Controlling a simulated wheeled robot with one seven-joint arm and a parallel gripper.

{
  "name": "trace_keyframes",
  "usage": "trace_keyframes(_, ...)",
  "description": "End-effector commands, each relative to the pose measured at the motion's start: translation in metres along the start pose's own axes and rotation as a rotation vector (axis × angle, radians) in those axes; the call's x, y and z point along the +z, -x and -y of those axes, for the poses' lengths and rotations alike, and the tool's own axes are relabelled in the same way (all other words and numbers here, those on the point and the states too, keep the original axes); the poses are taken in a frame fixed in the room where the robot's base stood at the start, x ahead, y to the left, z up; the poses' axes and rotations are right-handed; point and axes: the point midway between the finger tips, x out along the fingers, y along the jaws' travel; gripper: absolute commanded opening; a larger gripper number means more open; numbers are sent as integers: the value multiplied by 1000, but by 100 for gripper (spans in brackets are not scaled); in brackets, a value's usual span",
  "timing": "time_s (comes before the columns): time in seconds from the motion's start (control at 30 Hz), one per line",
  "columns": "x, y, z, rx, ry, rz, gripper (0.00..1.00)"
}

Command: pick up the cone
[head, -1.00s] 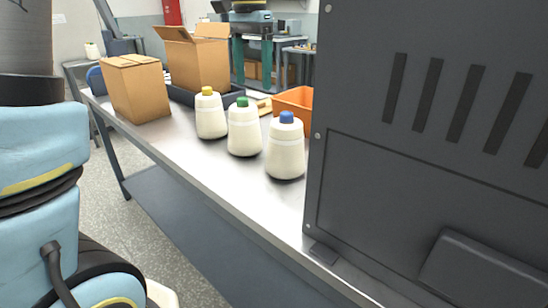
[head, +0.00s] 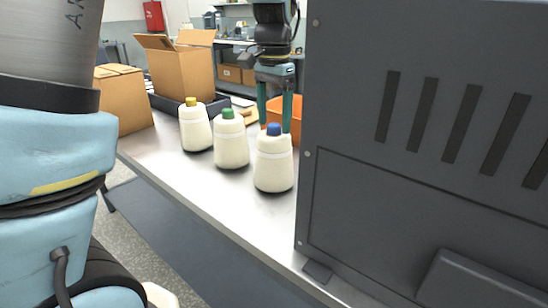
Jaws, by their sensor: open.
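The blue-tipped cone hides part of the space by the fingertips.
A large dark slotted cabinet (head: 420,160) blocks the right side. An orange bin (head: 297,118) sits behind the cones, partly hidden. An open cardboard box (head: 181,72) in a dark tray and a closed box (head: 124,103) stand at the back left. The table's front (head: 215,212) is clear.

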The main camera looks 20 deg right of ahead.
Motion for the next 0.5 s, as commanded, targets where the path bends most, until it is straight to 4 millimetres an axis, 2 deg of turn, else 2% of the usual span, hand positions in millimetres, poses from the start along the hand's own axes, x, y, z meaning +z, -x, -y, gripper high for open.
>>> trace_keyframes(0.1, 0, -6, 0, 0, -1, -1, 78)
trace_keyframes(0.3, 0, -7, 0, 0, -1, -1, 78)
trace_keyframes(0.5, 0, -7, 0, 0, 0, -1, 57)
